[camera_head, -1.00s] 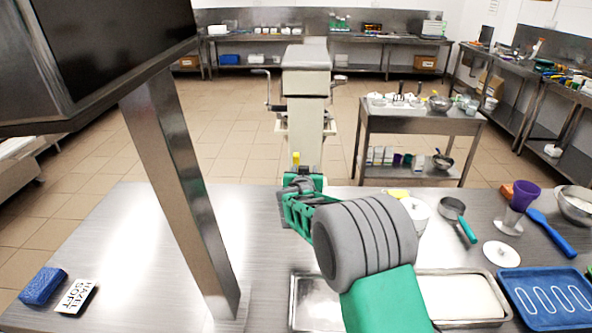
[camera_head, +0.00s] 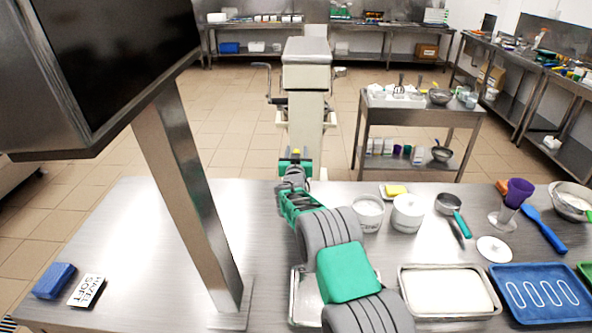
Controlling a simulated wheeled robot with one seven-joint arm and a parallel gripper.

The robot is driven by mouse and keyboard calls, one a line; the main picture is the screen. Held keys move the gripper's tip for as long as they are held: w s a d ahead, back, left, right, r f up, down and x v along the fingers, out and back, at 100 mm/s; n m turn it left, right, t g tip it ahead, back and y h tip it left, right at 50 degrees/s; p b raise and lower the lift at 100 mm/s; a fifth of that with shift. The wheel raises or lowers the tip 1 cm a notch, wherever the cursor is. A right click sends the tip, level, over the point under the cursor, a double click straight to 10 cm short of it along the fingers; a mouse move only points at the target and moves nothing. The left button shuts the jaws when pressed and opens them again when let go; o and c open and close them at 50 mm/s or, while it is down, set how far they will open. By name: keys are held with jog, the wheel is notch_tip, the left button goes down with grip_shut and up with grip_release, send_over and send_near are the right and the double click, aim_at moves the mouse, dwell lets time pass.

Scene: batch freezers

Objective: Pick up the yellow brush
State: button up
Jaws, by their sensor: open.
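No yellow brush can be made out with certainty. A small yellow piece (camera_head: 296,152) shows at the far end of my arm; I cannot tell whether it is part of my gripper or a thing beyond it. My gripper (camera_head: 295,163) is above the far edge of the steel table (camera_head: 130,235), seen from behind. It is open, but its fingertips are mostly hidden by my wrist. A yellow block (camera_head: 396,190) lies on a small white dish to the right of the gripper, apart from it.
White tubs (camera_head: 408,213), a green-handled pan (camera_head: 450,204), a blue spatula (camera_head: 545,230), a filled tray (camera_head: 446,291) and a blue tray (camera_head: 541,293) crowd the right side. A steel post (camera_head: 190,200) stands at left. A blue block (camera_head: 53,281) lies near a card (camera_head: 86,291).

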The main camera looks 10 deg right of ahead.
jog(key=shift+c, duration=0.4)
grip_shut()
